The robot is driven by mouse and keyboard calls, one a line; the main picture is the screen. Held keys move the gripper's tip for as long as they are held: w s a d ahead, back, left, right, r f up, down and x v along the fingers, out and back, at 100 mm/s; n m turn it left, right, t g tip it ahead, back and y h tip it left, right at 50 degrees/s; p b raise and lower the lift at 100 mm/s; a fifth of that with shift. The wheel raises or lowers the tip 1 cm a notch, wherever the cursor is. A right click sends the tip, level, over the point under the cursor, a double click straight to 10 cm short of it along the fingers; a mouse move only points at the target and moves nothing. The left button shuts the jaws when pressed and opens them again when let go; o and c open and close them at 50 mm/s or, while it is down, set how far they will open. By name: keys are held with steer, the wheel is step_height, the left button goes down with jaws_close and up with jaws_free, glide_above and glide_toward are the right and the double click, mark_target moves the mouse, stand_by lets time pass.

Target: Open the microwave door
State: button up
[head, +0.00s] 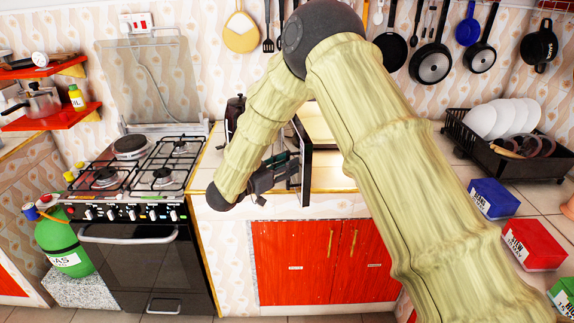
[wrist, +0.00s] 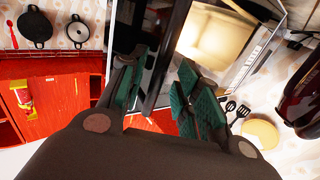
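The microwave door (head: 306,160) stands swung open, seen nearly edge-on as a dark panel in the head view. Behind it the microwave's lit cream interior (head: 318,124) shows, partly hidden by my arm. In the wrist view the door (wrist: 128,30) is a dark panel at top centre, with the lit interior (wrist: 210,38) to its right. My gripper (head: 286,168) is beside the door's left side in the head view. In the wrist view its green-padded fingers (wrist: 160,92) are apart, with a dark bar of the door (wrist: 168,55) between them. Gaps show beside the bar; contact cannot be told.
A gas stove (head: 140,172) stands left of the counter. Red cabinets (head: 325,262) are below. A dark kettle-like appliance (head: 234,112) stands left of the microwave. A dish rack (head: 515,150) and several coloured boxes (head: 533,243) are at right. Pans hang on the wall.

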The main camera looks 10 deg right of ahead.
steer(key=v, duration=1.2)
steer(key=s+d+f+n+t+y, duration=0.1)
steer(key=d+f+n+t+y, duration=0.15)
steer(key=f, duration=0.65)
steer(key=s+d+f+n+t+y, duration=0.1)
steer(key=d+f+n+y, duration=0.3)
steer(key=f, duration=0.5)
steer(key=s+d+f+n+g+y, duration=0.25)
steer(key=s+f+y, duration=0.25)
steer(key=s+f, duration=0.45)
steer(key=s+d+f+n+g+y, duration=0.1)
steer(key=s+f+g, duration=0.2)
steer(key=s, duration=0.8)
steer(key=s+d+f+n+g+y, duration=0.1)
steer(key=s+f, duration=0.5)
steer(key=s, duration=0.6)
steer(key=s+d+f+n+g+y, duration=0.1)
steer(key=s+f+g, duration=0.3)
steer(key=s, duration=0.8)
steer(key=shift+s+d+f+g+y, duration=0.2)
steer(key=shift+d+g+y, duration=0.4)
steer(key=shift+d+y, duration=0.3)
